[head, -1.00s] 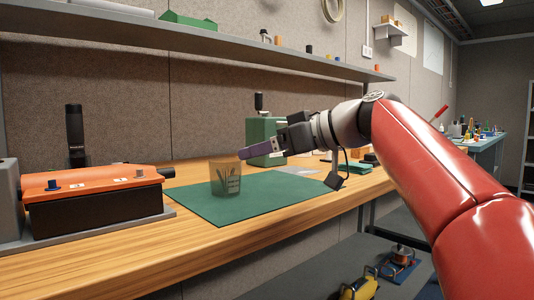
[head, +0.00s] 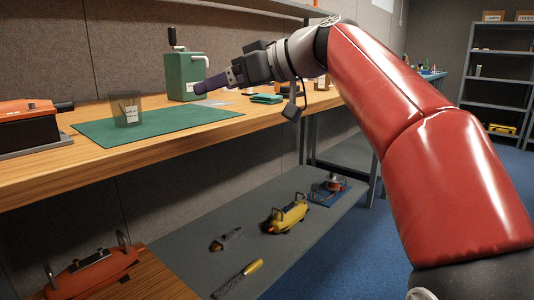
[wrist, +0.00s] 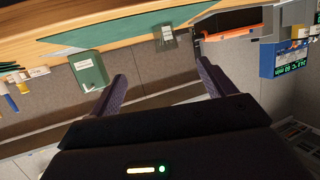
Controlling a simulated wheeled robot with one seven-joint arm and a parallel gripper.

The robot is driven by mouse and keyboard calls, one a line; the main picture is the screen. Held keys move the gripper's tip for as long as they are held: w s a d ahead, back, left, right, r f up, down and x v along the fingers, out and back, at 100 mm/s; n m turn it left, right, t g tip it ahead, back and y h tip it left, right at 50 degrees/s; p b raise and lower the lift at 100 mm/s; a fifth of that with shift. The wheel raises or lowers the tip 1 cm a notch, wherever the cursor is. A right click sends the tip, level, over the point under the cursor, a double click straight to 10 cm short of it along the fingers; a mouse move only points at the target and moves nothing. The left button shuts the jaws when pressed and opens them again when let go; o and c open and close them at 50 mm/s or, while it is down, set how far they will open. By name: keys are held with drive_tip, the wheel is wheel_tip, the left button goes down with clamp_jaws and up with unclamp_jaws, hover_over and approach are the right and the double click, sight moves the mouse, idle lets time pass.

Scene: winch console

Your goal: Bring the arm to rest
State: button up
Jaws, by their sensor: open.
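My gripper (head: 200,87) is at the end of my red arm, which reaches over the bench from the right. Its dark purple fingers point left, above the bench and in front of the green box (head: 186,70) with a black handle. In the wrist view the two fingers of my gripper (wrist: 162,80) stand wide apart with nothing between them. The wrist view is tipped over, with the bench along its top. The green box also shows there (wrist: 88,70), beyond the left finger.
A clear cup (head: 127,110) stands on the green mat (head: 95,134). An orange-topped console (head: 25,120) is at the left. A lower shelf (head: 200,262) holds a yellow-bodied device (head: 286,216) and a yellow-handled tool (head: 240,277). Blue floor (head: 345,262) lies open at the right.

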drive_tip(key=s+d+f+m+h+p, duration=0.1)
drive_tip(key=s+d+f+m+h, duration=0.3)
drive_tip(key=s+d+f, duration=0.3)
drive_tip(key=s+d+f+m+h+p, duration=0.2)
drive_tip(key=s+d+f+m+h, duration=0.2)
drive_tip(key=s+d+f, duration=0.4)
drive_tip(key=s+d+f+m+h+p, duration=0.1)
drive_tip(key=s+d+f+m+h, duration=0.4)
drive_tip(key=f, duration=1.2)
drive_tip(key=s+d, duration=0.2)
drive_tip(key=s, duration=0.1)
drive_tip(key=shift+s+d+f, duration=0.25)
drive_tip(key=shift+s+f, duration=0.15)
